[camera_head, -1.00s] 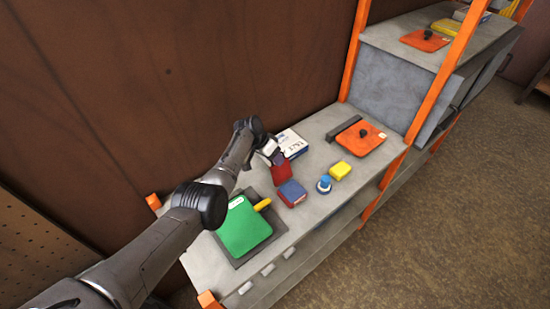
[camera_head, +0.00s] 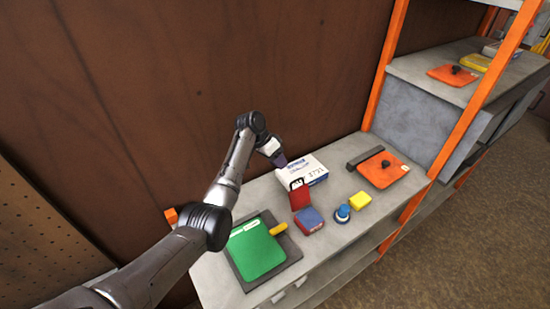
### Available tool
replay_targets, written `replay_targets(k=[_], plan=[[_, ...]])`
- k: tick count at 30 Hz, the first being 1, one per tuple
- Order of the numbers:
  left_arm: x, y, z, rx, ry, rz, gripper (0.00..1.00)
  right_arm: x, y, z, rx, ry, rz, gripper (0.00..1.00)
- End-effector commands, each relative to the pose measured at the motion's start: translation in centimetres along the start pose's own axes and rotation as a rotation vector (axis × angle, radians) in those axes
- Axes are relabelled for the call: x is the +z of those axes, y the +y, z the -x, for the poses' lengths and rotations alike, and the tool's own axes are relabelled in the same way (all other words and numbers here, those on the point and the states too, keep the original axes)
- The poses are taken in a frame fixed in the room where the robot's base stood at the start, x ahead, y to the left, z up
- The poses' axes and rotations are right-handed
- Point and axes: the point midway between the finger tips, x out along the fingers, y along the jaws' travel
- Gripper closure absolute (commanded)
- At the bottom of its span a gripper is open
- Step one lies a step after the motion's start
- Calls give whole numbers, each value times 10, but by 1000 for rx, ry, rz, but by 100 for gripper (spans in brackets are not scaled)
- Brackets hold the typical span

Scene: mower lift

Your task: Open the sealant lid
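No label reading sealant can be made out. A small box with a blue top and red side (camera_head: 309,220) sits on the grey bench. A red flap-like piece (camera_head: 299,195) stands upright at its back edge, like a raised lid; I cannot tell if the two are joined. My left gripper (camera_head: 279,160) is above and behind the red piece, apart from it in the picture, beside a white box with print (camera_head: 304,172). Its fingers are small and dark, so I cannot tell open from shut. My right gripper is not in view.
A green panel with a yellow handle (camera_head: 257,250) lies at the left of the bench. A blue round-topped jar (camera_head: 342,213), a yellow block (camera_head: 360,201) and an orange panel with a black knob (camera_head: 383,170) lie to the right. An orange post (camera_head: 387,66) rises behind.

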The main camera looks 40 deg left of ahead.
Motion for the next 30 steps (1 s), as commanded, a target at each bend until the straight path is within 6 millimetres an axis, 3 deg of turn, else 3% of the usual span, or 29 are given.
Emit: replay_targets(k=[9, 30], plan=[[0, 0, 18, -1, 0, -1, 65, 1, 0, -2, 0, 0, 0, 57], [-1, 0, 18, -2, 3, 48, 65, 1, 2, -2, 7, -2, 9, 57]])
